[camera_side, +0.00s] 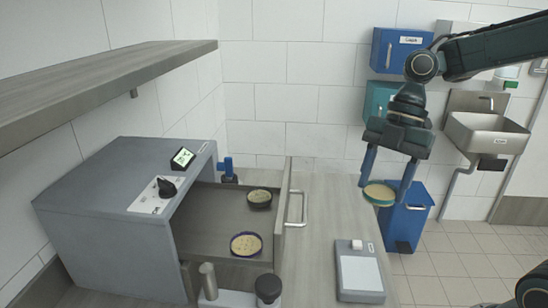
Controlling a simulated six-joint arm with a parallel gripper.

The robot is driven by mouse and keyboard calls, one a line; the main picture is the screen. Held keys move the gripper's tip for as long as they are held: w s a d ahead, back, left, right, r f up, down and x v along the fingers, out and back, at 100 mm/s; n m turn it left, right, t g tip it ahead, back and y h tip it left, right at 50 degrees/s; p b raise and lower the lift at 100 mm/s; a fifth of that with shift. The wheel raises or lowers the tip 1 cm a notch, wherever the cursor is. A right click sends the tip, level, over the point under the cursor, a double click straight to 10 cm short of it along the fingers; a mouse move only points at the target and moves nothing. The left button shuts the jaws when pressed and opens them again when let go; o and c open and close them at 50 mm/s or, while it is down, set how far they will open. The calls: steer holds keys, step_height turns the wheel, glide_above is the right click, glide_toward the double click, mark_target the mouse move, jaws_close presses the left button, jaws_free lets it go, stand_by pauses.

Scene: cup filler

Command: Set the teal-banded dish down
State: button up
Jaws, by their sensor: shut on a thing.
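The teal-banded dish (380,195) is a small round dish with pale yellowish contents. It is between the finger ends of my gripper (383,188), which is shut on it. The dish is held in the air, roughly level, right of the open drawer (205,215) and, in the picture, above the scale (359,272). How high it is over the counter (318,215) is hard to tell. Two other dishes are in the drawer: a dark-rimmed one (259,198) at the back and a blue-banded one (246,244) nearer the front.
The grey box (100,210) with a knob and display stands left, its drawer pulled out to the right. The drawer handle (299,207) sticks out. A metal post and a black-topped item (268,288) stand in front. A blue bin (407,218) is behind. The scale's plate looks empty.

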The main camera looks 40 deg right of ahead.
step_height(320, 180, up, 4)
steer(key=shift+r, duration=0.1)
steer(key=w+a+m, duration=0.2)
steer(key=w+a, duration=0.4)
steer(key=w, duration=0.6)
steer(key=m+t, duration=0.2)
glide_above(237, 222)
steer(key=d, duration=0.1)
steer(key=shift+s+d+f, duration=0.1)
steer(key=shift+d+f, duration=0.05)
steer(key=shift+f, duration=3.5)
steer(key=shift+s+d+f, duration=0.1)
steer(key=shift+f, duration=3.55)
steer(key=shift+f, duration=0.1)
steer(key=o, duration=0.6)
steer(key=shift+o, duration=0.3)
